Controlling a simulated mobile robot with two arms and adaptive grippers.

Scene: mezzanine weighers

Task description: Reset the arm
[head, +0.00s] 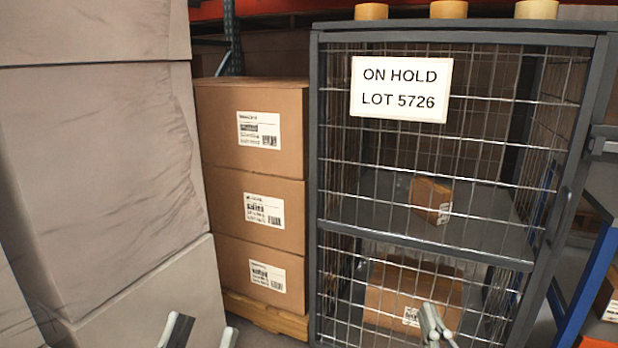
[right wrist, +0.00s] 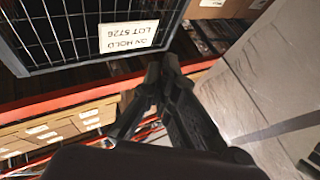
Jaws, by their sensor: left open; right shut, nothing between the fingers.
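My left gripper (head: 201,332) shows at the bottom edge of the head view, left of centre. Its two fingers stand apart with nothing between them, in front of the stacked cartons. My right gripper (head: 434,326) shows at the bottom of the head view, in front of the lower part of the wire cage. Its fingers are together and hold nothing. In the right wrist view the right gripper (right wrist: 161,68) has its dark fingers meeting at the tips, close to the cage's image but with contact not visible. Most of both arms is out of view.
A grey wire cage (head: 420,242) with an "ON HOLD LOT 5726" sign (head: 401,89) holds cartons on two levels. Tape rolls (head: 448,9) lie on top. Stacked brown cartons (head: 257,209) stand left of it, with large wrapped blocks (head: 100,180) further left.

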